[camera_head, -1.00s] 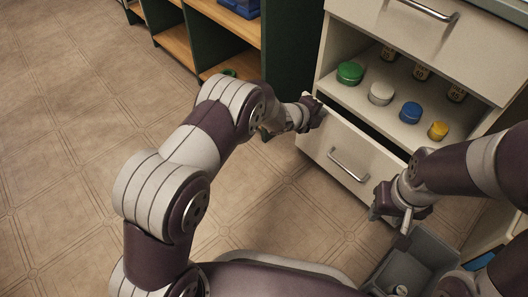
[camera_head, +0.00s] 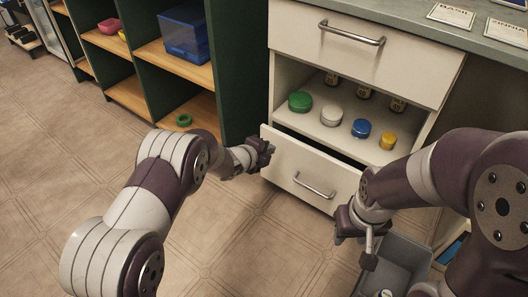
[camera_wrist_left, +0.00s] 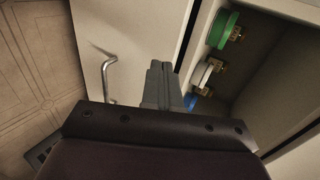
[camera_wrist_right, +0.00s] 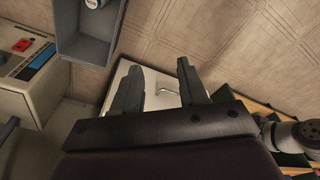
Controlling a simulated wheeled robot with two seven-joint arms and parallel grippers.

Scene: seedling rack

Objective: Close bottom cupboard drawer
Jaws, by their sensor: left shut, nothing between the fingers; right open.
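The bottom cupboard drawer (camera_head: 300,165) is pulled partly out, with a dark gap behind its white front. Its metal handle (camera_head: 314,186) faces me and also shows in the left wrist view (camera_wrist_left: 107,75). My left gripper (camera_head: 268,150) is shut and empty at the upper left end of the drawer front; I cannot tell whether it touches. Its fingers (camera_wrist_left: 160,85) show together by the drawer's top edge. My right gripper (camera_head: 350,232) is open near the drawer's right end, apparently in front.
Above is an open shelf with green (camera_head: 300,102), white (camera_head: 331,115), blue (camera_head: 361,128) and yellow (camera_head: 388,140) lidded jars. A closed upper drawer (camera_head: 360,55) is over it. A grey bin (camera_head: 405,262) stands at lower right. Floor at left is clear.

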